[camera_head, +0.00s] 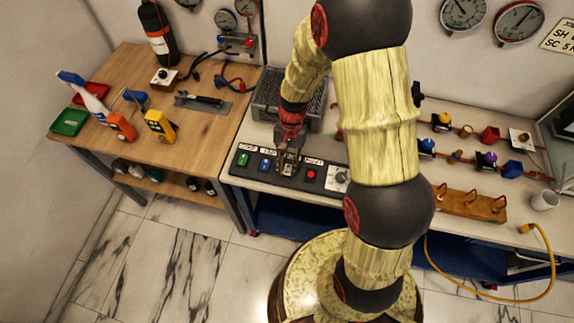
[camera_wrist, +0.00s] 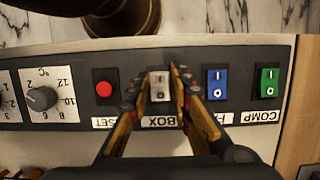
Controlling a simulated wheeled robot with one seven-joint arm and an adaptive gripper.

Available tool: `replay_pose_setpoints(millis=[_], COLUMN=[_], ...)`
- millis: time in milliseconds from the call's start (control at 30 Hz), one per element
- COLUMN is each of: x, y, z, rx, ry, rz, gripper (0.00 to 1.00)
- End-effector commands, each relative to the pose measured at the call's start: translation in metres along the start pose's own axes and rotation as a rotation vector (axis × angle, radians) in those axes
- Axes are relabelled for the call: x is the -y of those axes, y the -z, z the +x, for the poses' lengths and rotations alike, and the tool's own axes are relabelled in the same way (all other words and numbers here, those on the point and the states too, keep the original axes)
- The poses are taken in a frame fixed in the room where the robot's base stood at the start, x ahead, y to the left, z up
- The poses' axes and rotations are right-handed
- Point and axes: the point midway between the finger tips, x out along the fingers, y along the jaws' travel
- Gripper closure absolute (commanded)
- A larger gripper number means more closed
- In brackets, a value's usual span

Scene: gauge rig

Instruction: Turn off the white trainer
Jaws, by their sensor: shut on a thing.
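A white rocker switch (camera_wrist: 160,86) labelled BOX sits on a dark control panel (camera_head: 327,189), between a blue switch (camera_wrist: 217,83) and a red button (camera_wrist: 104,89). It carries I and O marks; I cannot tell which side is pressed in. My gripper (camera_wrist: 158,82) is shut on the white switch, with one fingertip on each side of it. In the head view my gripper (camera_head: 288,160) is down at the panel and hides the white switch.
The panel also carries a green switch (camera_wrist: 267,82) and a dial (camera_wrist: 42,98). A grey mesh-sided box (camera_head: 268,98) stands behind it. Pipe fittings (camera_head: 488,134) and a wooden block with hooks (camera_head: 466,205) lie on the right. A wooden bench (camera_head: 185,130) stands at left.

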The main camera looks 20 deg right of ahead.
Motion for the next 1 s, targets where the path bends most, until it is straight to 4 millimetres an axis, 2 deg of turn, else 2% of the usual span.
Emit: replay_pose_setpoints(millis=[133, 167, 467, 800, 867, 1000], x=[0.0, 0.0, 0.0, 0.0, 0.001, 0.001], y=[0.0, 0.0, 0.0, 0.0, 0.001, 0.001], z=[0.0, 0.0, 0.0, -0.003, -0.007, -0.029], rx=[-0.001, -0.001, -0.002, -0.003, -0.004, -0.007], ry=[0.0, 0.0, 0.0, 0.001, 0.002, 0.003], rz=[0.0, 0.0, 0.0, 0.0, 0.0, 0.001], gripper=[1.0, 0.78, 0.61, 0.61, 0.61, 0.61])
